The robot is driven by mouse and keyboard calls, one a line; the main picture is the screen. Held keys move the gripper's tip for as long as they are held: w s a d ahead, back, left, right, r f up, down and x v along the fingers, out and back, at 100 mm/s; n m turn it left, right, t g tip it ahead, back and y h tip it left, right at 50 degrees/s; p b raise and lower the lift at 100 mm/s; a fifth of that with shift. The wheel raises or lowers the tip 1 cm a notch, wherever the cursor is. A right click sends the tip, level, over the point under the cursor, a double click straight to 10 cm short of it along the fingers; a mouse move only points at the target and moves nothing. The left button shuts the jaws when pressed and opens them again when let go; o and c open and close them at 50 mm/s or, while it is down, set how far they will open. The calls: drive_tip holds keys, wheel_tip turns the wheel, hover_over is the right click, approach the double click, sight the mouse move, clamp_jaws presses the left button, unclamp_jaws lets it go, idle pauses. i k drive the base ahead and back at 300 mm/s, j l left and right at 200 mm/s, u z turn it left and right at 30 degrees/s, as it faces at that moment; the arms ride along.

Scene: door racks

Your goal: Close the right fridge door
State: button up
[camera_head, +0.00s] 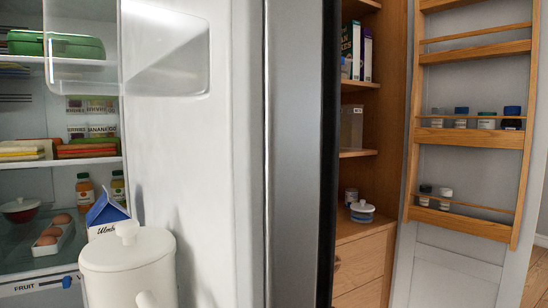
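The fridge door (192,133) stands open in the middle of the head view. Its white inner face is turned to the left, towards the fridge interior (60,188). A grey metallic edge (293,150) and a dark strip (330,150) run down its right side. A clear door rack (165,55) is fixed high on the inner face. A cream lidded jug (128,266) and a blue-topped carton (106,212) stand beside the inner face; what holds them is out of view. No handle shows. My gripper is not in view.
To the right, an open wooden cupboard (362,235) holds boxes and jars. Its open door (470,160) carries wooden racks with several small jars. Fridge shelves at left hold a green container (57,44), eggs (48,236) and bottles. A strip of wooden floor (535,280) shows far right.

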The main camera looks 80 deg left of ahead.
sight(228, 111)
drive_tip(key=i+u, duration=0.45)
drive_tip(key=i+l+u, duration=0.1)
drive_tip(key=i+u, duration=0.35)
drive_tip(key=i, duration=0.15)
drive_tip(key=i+j+u, duration=0.15)
drive_tip(key=i+u, duration=0.7)
drive_tip(key=i+l+u, duration=0.1)
drive_tip(key=i+u, duration=0.3)
drive_tip(key=u, duration=2.85)
drive_tip(key=k+j+u, duration=0.1)
drive_tip(key=k+j, duration=0.2)
drive_tip(key=k+j+u, duration=0.15)
drive_tip(key=j, duration=0.25)
drive_tip(key=k, duration=0.1)
